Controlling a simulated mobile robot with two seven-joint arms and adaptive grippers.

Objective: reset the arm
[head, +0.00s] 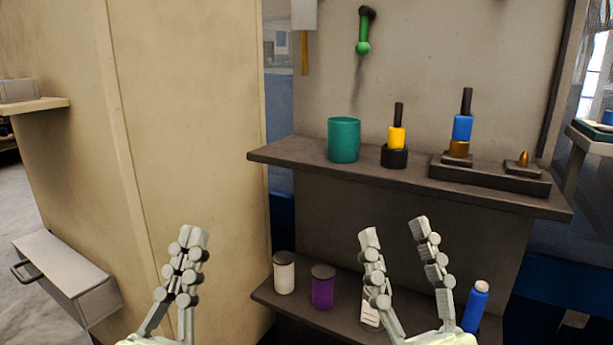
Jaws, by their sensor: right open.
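My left gripper (195,238) is at the lower left in the head view, in front of the tan panel. Its two fingers lie together and nothing shows between them. My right gripper (394,227) is at the lower middle right, in front of the shelves. Its fingers are spread apart and nothing is between them. Both grippers point upward in the picture and are apart from each other. The wrists and most of both arms are out of view.
The upper shelf (290,156) holds a teal cup (343,140), a yellow-handled tool (397,138) in a black holder, and a blue-handled tool (463,128) on a dark tray (520,184). The lower shelf (345,317) holds white, purple (322,290) and blue (475,308) containers. A drawer (65,275) juts out at left.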

